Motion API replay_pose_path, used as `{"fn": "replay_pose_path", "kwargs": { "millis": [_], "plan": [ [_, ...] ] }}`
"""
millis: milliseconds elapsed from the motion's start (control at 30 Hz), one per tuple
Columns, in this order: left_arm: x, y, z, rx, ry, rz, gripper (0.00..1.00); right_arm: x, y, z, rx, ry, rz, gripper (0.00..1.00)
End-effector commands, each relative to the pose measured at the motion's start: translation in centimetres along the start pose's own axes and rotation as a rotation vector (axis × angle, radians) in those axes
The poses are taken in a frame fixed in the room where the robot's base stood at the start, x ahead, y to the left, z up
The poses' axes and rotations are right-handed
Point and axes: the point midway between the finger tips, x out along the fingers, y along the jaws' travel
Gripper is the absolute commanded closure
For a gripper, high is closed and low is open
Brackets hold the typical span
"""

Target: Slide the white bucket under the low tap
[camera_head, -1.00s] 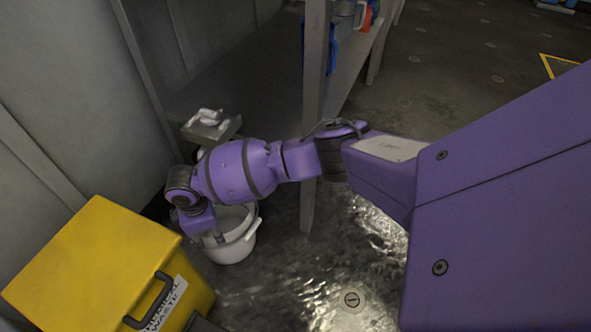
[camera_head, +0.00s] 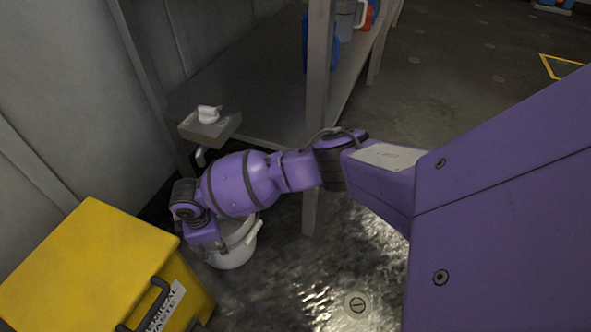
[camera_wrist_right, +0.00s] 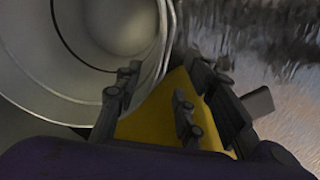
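The white bucket (camera_head: 236,258) stands on the floor between the yellow box and a shelf leg, partly hidden by my right arm. In the wrist view its open mouth and inner wall (camera_wrist_right: 70,65) fill the upper left. The low tap (camera_head: 208,126) is a grey block with a white knob and a short spout, above and slightly left of the bucket. My right gripper (camera_wrist_right: 165,80) is open, its fingers apart at the bucket's rim; I cannot tell whether they straddle the wall. In the head view the wrist hides its fingers. My left gripper is not in view.
A yellow waste box (camera_head: 85,262) with a dark handle stands close at the left. The grey shelf (camera_head: 265,95) and its front leg (camera_head: 317,120) stand behind my arm. A drain (camera_head: 357,305) lies in the wet floor, which is clear right of the bucket.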

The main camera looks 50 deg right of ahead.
Motion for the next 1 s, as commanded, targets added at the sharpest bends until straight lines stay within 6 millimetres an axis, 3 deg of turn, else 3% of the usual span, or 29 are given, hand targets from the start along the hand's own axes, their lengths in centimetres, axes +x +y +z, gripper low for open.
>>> {"fn": "replay_pose_path", "kwargs": {
  "millis": [233, 567, 867, 1000],
  "plan": [
    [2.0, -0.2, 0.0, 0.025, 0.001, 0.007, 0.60, 3.7, 0.2, -0.3, -0.001, 0.003, 0.003, 0.63],
    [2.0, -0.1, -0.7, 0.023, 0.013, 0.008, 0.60, 4.1, 0.3, -0.3, -0.001, 0.004, 0.004, 0.63],
    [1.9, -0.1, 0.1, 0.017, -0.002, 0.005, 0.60, 4.1, 0.2, -0.3, -0.001, 0.004, 0.004, 0.99],
    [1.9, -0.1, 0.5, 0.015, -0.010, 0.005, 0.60, 4.2, 0.2, -0.3, -0.002, 0.004, 0.003, 1.00]
  ]
}}
